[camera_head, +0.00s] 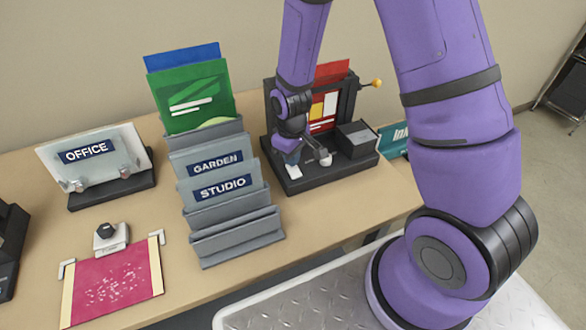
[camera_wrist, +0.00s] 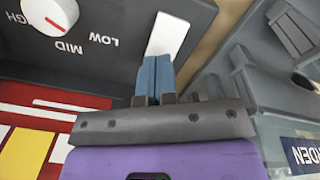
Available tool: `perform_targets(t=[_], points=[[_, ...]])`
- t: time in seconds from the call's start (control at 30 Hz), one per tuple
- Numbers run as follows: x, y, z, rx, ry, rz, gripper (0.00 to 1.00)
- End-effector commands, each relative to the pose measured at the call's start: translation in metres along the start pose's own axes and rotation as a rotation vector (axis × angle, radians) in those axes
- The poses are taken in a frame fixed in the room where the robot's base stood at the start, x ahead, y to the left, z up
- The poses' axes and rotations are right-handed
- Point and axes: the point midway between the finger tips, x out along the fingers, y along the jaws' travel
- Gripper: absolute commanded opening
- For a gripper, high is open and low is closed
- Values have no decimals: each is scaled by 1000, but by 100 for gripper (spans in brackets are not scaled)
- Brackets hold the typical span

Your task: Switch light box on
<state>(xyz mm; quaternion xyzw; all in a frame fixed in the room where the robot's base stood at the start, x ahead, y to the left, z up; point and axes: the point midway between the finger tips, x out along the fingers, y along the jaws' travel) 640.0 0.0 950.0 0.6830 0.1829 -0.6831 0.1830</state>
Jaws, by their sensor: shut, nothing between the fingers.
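The light box (camera_head: 362,165) is a dark unit with an upright panel and a flat base at the back right of the table. A white switch plate (camera_head: 293,171) sits on its base, and it also shows in the wrist view (camera_wrist: 168,34). Beside it is a white dial (camera_head: 325,158) with a red line; the wrist view shows this dial (camera_wrist: 50,14) with LOW, MID and part of HIGH. My gripper (camera_head: 290,153) is shut and empty. In the wrist view its blue fingertips (camera_wrist: 157,62) overlap the lower end of the switch plate; I cannot tell whether they touch.
A grey stepped rack (camera_head: 240,222) with GARDEN and STUDIO labels and folders stands left of the light box. An OFFICE sign (camera_head: 115,165) and a pink sheet (camera_head: 115,285) are further left. A yellow-knobbed lever (camera_head: 377,83) sticks out of the light box's right side.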

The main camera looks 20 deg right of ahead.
Motion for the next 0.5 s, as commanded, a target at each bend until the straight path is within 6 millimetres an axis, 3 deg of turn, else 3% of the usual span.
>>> perform_targets(t=[0.5], points=[[6,0,0,0,0,0,0]])
